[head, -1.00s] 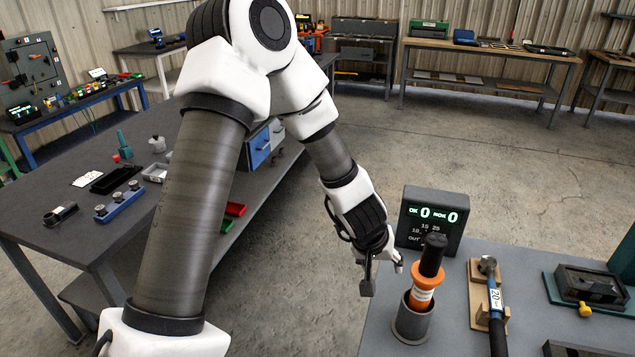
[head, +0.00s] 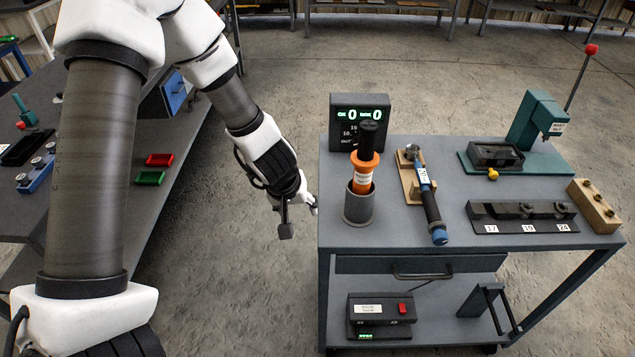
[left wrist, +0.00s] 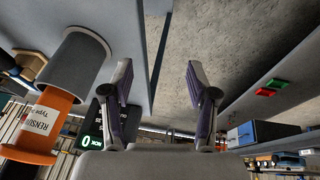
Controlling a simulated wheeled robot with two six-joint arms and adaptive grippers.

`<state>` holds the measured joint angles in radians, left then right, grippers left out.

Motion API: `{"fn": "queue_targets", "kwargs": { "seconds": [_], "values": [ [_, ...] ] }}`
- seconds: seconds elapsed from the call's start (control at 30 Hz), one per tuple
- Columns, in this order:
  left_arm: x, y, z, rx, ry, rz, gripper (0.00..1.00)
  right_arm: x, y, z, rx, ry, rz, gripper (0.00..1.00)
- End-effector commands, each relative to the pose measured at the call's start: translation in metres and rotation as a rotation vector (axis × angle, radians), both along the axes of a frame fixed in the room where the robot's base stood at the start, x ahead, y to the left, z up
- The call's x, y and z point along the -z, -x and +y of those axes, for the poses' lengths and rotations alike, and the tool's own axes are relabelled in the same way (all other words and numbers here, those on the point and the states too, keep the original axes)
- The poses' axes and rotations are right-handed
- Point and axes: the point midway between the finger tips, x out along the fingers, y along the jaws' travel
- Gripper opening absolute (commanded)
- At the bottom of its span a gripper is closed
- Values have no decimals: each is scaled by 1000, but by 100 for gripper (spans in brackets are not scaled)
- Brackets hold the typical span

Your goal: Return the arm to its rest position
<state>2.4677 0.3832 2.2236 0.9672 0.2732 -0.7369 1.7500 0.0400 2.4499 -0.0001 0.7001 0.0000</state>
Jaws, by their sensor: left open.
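My left gripper (head: 299,218) is open and empty, just off the left edge of the grey cart (head: 403,262). Its two fingers stand apart in the left wrist view (left wrist: 158,76), with only the cart edge and floor behind the gap. An orange and black tool (head: 365,170) stands upright in a grey cup (head: 358,208) to the right of the gripper, apart from it. My right gripper is not in view.
A display box (head: 360,112) stands behind the cup. A blue-handled torque tool (head: 428,195), a teal press (head: 538,122) and a numbered rack (head: 522,217) occupy the cart. A dark bench with red (head: 159,160) and green (head: 150,178) bins is left. Floor between is clear.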

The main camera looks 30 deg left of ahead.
Motion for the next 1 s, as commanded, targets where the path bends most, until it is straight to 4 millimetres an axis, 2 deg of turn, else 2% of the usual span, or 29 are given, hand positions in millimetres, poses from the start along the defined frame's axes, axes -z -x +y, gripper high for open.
{"fn": "queue_targets", "kwargs": {
  "seconds": [0.17, 0.23, 0.27, 0.33, 0.37, 0.47, 0.5, 0.6, 0.7, 0.77, 0.83, 1.0],
  "values": [
    [0, 0, 0, 0, 0, 0, 59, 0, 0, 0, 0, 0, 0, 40],
    [6, 3, 0, 0, 0, 13, 59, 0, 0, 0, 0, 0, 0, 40],
    [12, 7, 0, 2, -2, 29, 59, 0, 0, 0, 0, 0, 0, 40],
    [38, 22, -2, 15, -17, 93, 59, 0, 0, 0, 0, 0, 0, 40],
    [52, 32, -4, 26, -27, 133, 59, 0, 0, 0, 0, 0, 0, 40],
    [106, 84, -13, 130, -74, 295, 59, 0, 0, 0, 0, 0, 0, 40],
    [125, 107, -16, 198, -102, 356, 59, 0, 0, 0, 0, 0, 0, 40],
    [164, 164, -23, 355, -157, 476, 59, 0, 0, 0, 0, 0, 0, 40],
    [192, 217, -34, 508, -180, 545, 59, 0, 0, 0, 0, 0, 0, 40],
    [202, 238, -44, 578, -170, 545, 59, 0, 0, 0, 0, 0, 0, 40],
    [205, 248, -58, 621, -141, 508, 59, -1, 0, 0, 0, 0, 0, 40],
    [202, 232, -82, 570, -57, 369, 59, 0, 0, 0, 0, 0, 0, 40]
  ]
}}
